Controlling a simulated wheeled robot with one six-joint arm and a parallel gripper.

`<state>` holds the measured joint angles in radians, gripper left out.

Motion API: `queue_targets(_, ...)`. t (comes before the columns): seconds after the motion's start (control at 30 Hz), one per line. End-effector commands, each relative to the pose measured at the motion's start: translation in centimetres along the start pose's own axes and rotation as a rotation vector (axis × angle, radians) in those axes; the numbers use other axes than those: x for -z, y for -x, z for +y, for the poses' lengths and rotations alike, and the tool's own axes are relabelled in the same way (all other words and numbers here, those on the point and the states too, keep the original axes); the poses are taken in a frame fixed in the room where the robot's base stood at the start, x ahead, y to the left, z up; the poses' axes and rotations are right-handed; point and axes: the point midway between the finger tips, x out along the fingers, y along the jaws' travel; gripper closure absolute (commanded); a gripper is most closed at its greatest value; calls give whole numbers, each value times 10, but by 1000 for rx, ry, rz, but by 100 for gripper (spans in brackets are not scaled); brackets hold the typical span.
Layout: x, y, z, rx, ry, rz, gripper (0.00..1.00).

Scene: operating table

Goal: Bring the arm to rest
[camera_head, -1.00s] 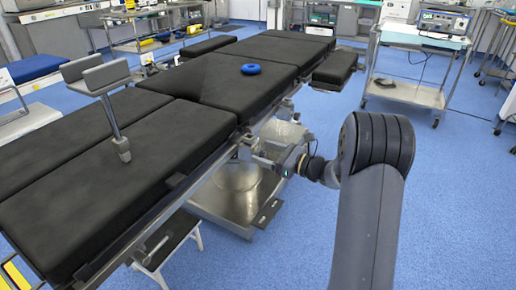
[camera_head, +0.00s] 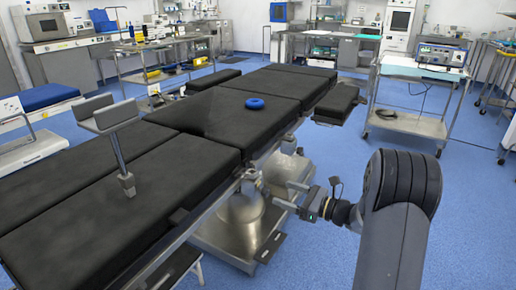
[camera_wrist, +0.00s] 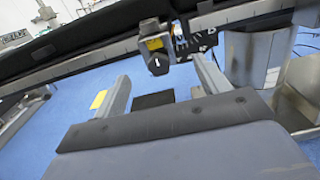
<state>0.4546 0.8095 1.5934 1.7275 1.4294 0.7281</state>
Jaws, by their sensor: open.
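My gripper (camera_head: 284,194) is at the right side of the black operating table (camera_head: 85,215), below its padded top and near the metal base. In the wrist view its two fingers (camera_wrist: 159,68) are spread apart with nothing between them, so it is open and empty. Beyond the fingers are the table's side rail and a black clamp-like part (camera_wrist: 157,58) with a yellow patch. I cannot tell the exact gap to the table. My arm reaches in from the lower right of the head view.
A metal support (camera_head: 108,115) stands up from the near pad. The metal pedestal (camera_head: 240,215) is close left of my gripper. A wheeled cart (camera_head: 410,122) stands behind right. Blue floor on the right is clear.

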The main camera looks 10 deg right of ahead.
Motion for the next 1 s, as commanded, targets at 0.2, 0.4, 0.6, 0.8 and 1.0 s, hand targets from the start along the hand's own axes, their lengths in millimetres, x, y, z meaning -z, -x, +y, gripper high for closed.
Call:
queue_targets(0.2,2,-40,2,-5,2,-1,29)
queue_targets(0.4,2,-78,2,-6,2,0,29)
queue_targets(0.6,1,-100,4,-5,0,0,29)
queue_targets(0.8,0,-99,9,-3,-1,0,29)
queue_targets(1.0,0,-99,10,-3,-1,0,29)
